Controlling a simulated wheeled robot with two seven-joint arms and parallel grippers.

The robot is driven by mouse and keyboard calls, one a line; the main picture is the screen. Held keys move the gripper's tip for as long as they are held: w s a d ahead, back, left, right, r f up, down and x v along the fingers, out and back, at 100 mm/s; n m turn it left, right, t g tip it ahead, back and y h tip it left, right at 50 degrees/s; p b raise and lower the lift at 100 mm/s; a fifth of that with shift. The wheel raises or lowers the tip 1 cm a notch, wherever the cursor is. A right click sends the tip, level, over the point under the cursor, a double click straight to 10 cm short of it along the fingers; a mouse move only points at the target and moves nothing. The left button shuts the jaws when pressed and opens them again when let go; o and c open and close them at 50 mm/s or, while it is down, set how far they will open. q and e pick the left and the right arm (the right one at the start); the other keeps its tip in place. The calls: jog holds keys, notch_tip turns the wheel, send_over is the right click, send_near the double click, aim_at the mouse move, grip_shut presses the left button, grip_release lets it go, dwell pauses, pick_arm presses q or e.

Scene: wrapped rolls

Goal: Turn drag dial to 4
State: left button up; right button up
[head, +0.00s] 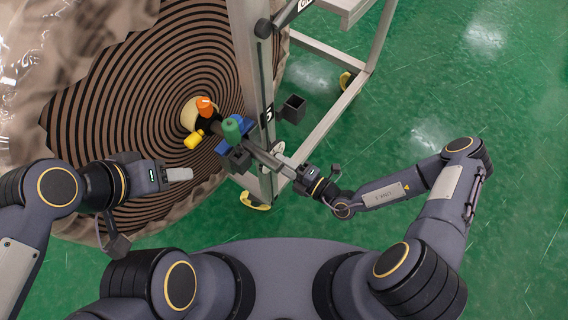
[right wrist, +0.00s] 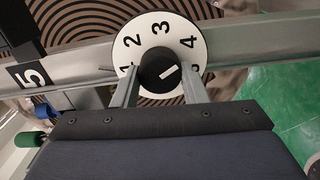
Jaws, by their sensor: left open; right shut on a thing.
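The line slants up and right, roughly toward the 4. My right gripper (right wrist: 158,92) has its fingers on both sides of the knob and is shut on it. In the head view the dial (head: 278,147) is a small pale disc on the metal post, with my right gripper (head: 284,166) at it. My left gripper (head: 190,174) is open and empty, left of the post in front of the roll.
A large wrapped roll (head: 110,100) with striped ends fills the left. Orange (head: 204,105), yellow (head: 193,139) and green (head: 232,130) handles stick out near the post (head: 250,60). Green floor (head: 450,80) is clear on the right.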

dwell(0.3)
jog(key=o, duration=1)
jog(key=v, duration=0.8)
